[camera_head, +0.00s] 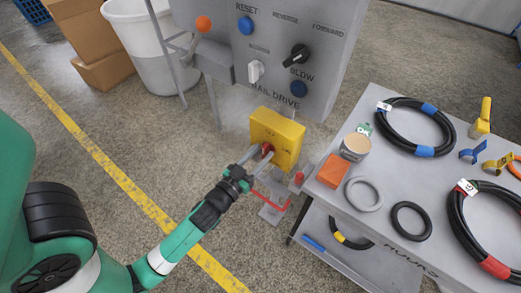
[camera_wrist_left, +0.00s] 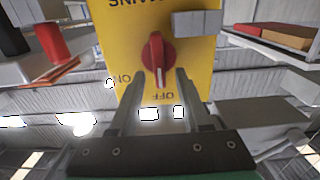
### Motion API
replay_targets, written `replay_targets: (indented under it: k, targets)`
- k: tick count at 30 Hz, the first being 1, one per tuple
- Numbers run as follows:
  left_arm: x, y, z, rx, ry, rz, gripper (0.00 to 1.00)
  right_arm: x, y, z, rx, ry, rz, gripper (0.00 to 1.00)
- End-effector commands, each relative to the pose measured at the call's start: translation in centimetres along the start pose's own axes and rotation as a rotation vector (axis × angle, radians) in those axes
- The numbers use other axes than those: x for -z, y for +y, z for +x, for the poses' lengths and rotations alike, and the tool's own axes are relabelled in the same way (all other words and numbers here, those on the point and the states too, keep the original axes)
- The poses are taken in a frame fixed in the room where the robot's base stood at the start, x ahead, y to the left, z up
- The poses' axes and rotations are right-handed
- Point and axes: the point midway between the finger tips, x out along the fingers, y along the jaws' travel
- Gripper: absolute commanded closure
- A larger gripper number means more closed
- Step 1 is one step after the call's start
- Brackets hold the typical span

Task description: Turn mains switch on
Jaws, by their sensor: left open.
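The mains switch is a red rotary knob (camera_wrist_left: 157,52) on the front of a yellow box (camera_wrist_left: 108,25). In the left wrist view the lettering is upside down, and the knob's white-marked end points towards OFF, with ON off to the left. In the head view the yellow box (camera_head: 284,132) stands below the grey control panel, and the red knob (camera_head: 267,149) is partly hidden by the fingers. My left gripper (camera_head: 260,161) is open in front of the knob, its fingertips (camera_wrist_left: 159,80) to either side of the knob's lower end. Contact cannot be told. My right gripper is out of view.
The grey control panel (camera_head: 327,47) with buttons and switches rises behind the box. A grey table (camera_head: 395,190) with hoses, rings, an orange box (camera_head: 334,171) and a tin (camera_head: 355,147) stands close on the right. A white bin (camera_head: 135,45) and cartons (camera_head: 85,25) stand at the back left.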

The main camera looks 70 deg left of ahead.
Motion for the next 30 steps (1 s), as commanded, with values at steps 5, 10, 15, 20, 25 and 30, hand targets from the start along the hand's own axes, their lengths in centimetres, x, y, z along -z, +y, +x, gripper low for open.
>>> replay_targets:
  k: [5, 10, 15, 20, 25, 30]
  targets:
    - [0.0, 0.0, 0.35, 0.0, 0.001, 0.0, 0.53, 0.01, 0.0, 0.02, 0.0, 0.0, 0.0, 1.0]
    - [-0.01, 0.0, 0.32, 0.0, 0.0, 0.0, 0.63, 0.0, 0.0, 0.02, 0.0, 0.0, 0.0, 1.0]
    - [-0.01, 0.0, 0.3, 0.0, 0.0, 0.0, 0.94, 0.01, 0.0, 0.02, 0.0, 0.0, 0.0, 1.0]
    - [-0.01, 0.0, 0.29, 0.0, 0.0, 0.0, 1.0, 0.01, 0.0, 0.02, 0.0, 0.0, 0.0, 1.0]
    - [-0.01, 0.0, 0.29, 0.0, 0.0, 0.001, 1.0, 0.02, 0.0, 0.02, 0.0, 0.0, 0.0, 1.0]
    - [0.0, 0.05, 0.29, 0.0, 0.0, 0.021, 1.0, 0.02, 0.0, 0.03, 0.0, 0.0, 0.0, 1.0]
